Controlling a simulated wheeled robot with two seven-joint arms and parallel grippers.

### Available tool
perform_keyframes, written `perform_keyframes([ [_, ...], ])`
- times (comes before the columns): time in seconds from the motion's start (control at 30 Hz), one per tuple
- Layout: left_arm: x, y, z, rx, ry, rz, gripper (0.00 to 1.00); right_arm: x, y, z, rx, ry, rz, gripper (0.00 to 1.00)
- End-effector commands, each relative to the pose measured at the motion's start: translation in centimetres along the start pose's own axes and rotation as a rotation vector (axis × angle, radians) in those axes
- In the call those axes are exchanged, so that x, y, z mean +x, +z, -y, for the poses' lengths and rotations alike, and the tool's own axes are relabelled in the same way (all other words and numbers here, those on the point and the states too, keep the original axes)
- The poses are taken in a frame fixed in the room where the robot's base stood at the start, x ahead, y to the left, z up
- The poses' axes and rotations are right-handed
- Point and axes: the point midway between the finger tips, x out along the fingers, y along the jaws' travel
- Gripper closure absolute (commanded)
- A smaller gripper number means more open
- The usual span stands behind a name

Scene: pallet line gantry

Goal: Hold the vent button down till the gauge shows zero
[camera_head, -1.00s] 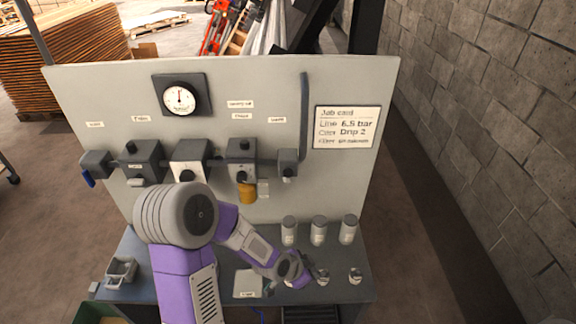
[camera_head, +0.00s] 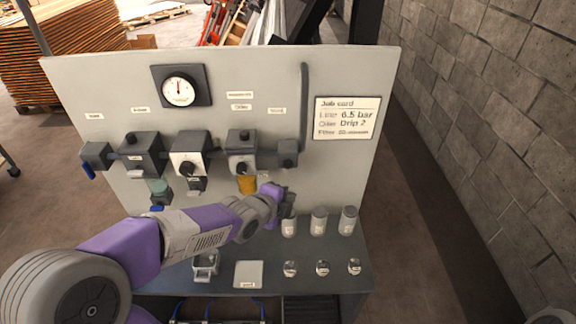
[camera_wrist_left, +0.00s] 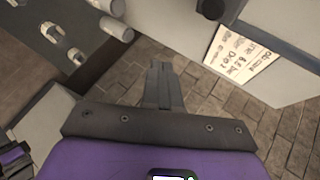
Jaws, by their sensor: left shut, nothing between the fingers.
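The gauge (camera_head: 178,90) is a round white dial in a dark square housing, high on the grey panel. Its needle points about straight up; its numbers are too small to read. Dark blocks in a row sit below it, and the small labels are unreadable, so I cannot tell which part is the vent button. The rightmost block (camera_head: 288,152) has a pipe rising from it. My left gripper (camera_head: 286,203) is just below that block, in front of the panel; contact cannot be told. Its fingers also show in the left wrist view (camera_wrist_left: 160,88), closed together and empty.
An amber bowl (camera_head: 247,184) hangs just left of my gripper. Grey canisters (camera_head: 319,222) stand right of it on the bench, with several small round caps in front. A job card (camera_head: 346,118) is at the panel's right. A block wall (camera_head: 485,120) stands farther right.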

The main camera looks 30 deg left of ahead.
Motion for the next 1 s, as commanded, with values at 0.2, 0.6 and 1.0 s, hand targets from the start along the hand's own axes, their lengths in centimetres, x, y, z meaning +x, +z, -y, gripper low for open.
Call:
perform_keyframes([
  [0.2,1.3,1.1,1.2,-0.002,0.004,0.001,1.0,-1.5,0.1,0.6,0.0,0.0,0.0,0.57],
  [0.6,5.0,3.7,3.8,-0.002,0.002,0.001,1.0,-4.8,0.2,1.8,0.0,0.0,0.0,0.57],
  [1.0,6.0,4.5,4.4,-0.002,0.0,0.001,1.0,-5.1,0.2,1.9,0.0,0.0,0.0,0.57],
])
